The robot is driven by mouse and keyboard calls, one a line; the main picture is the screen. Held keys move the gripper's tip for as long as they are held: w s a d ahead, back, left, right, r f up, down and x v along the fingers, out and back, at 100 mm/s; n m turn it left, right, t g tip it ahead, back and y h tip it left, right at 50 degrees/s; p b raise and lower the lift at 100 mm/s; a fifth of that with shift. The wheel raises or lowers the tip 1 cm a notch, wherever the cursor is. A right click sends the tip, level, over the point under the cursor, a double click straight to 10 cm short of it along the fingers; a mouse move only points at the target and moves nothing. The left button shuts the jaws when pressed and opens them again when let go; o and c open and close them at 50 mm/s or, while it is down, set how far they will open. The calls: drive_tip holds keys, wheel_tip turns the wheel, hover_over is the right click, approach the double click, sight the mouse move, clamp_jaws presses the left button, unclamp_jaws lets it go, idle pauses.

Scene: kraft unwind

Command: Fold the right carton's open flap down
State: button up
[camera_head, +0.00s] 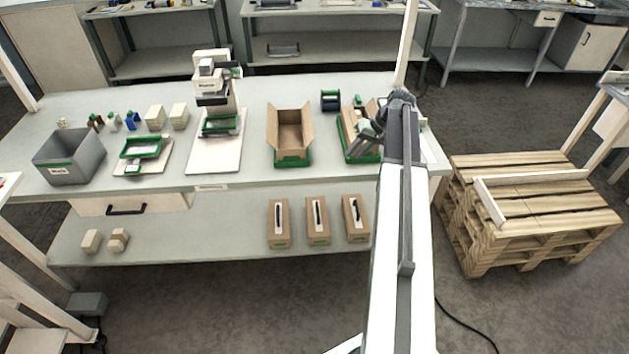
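The right carton (347,134) is a brown box on a green base near the table's right front edge. Its right side is hidden behind my gripper and arm, and I cannot clearly make out its flap. My gripper (366,130) is at the carton's right part, over or against it; whether it touches is too small to tell. Its fingers are too small and dark to read as open or shut. A second carton (290,135) stands to the left on a green base, with its top open and side flaps raised.
A dark spool (330,100) stands behind the cartons. A white machine (216,85) on a white board, a green tray (141,147) and a grey bin (69,158) are to the left. Closed boxes (318,220) lie on the lower shelf. Wooden pallets (530,205) stand right of the table.

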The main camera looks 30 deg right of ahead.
drive_tip(key=a+f+g+b, duration=0.1)
drive_tip(key=a+f, duration=0.1)
drive_tip(key=a, duration=0.6)
drive_tip(key=s+a+f+n+g+h+b, duration=0.1)
drive_tip(key=a+f, duration=0.1)
drive_tip(key=a, duration=0.6)
drive_tip(key=shift+a+f+n, duration=0.2)
drive_tip(key=shift+a+n, duration=0.05)
drive_tip(key=shift+n, duration=0.05)
drive_tip(key=s+a+h, duration=0.1)
drive_tip(key=s+a, duration=0.2)
drive_tip(key=a, duration=0.3)
drive_tip(key=s+a+n+g+h, duration=0.1)
drive_tip(key=s+a, duration=0.2)
drive_tip(key=a, duration=0.4)
drive_tip(key=s+a+f+n+h, duration=0.1)
drive_tip(key=s+a, duration=0.2)
drive_tip(key=a, duration=0.3)
drive_tip(key=shift+a+g, duration=0.15)
drive_tip(key=shift+g, duration=0.15)
